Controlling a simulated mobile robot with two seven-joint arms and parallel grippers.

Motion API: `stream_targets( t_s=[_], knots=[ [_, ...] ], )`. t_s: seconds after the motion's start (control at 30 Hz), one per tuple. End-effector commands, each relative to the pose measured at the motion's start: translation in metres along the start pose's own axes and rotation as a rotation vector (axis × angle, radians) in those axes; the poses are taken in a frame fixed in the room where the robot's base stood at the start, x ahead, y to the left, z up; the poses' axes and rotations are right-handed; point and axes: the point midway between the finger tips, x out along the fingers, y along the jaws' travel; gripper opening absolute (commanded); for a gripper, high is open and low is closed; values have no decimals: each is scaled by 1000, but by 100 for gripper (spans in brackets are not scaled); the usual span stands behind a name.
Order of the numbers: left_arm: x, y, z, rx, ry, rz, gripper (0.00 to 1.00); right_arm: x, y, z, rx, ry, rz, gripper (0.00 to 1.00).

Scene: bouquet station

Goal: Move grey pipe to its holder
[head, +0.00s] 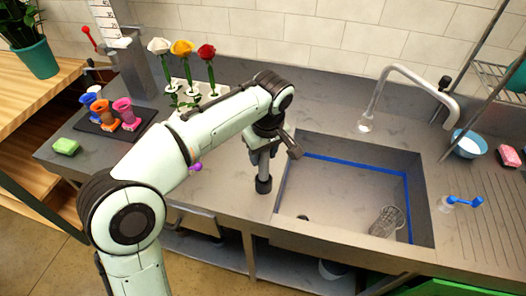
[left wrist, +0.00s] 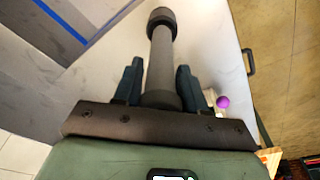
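The grey pipe (left wrist: 161,65) is a straight tube with a thicker dark collar at each end. In the left wrist view its near collar sits between the two fingers of my left gripper (left wrist: 160,82), which look closed against it. In the head view my left gripper (head: 262,143) points down and the pipe (head: 264,168) hangs below it, roughly upright. The pipe's lower end is over the counter by the left edge of the sink; I cannot tell whether it touches. I cannot pick out the pipe's holder for certain. My right gripper is out of view.
The sink (head: 330,215) holds a wire basket (head: 386,221); a faucet (head: 375,95) rises behind it. A vase rack with three roses (head: 182,48) and a dark tray (head: 95,125) with colored cups stand left. A purple ball (head: 196,167) is near my arm. A green sponge (head: 66,146) lies far left.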

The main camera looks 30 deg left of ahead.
Motion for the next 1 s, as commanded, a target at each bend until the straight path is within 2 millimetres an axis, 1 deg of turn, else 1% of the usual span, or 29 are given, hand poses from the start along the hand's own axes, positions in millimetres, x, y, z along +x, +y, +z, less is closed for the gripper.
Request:
stream_targets(
  t_s=[0.03,0.07,0.33,0.47,0.57,0.8,0.9,1.0],
  knots=[
    [0,0,0,0,0,1,58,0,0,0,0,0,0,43],
    [0,0,0,0,0,1,68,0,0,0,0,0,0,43],
    [0,0,0,0,0,0,68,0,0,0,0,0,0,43],
    [-7,1,0,0,1,2,68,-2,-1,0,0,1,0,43],
    [-22,1,0,0,1,4,68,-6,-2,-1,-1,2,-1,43],
    [-78,1,-1,0,2,6,68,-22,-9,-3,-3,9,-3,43],
    [-100,1,0,1,2,5,68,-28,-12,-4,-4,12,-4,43],
    [-116,1,0,0,1,5,68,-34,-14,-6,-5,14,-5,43]
  ],
)
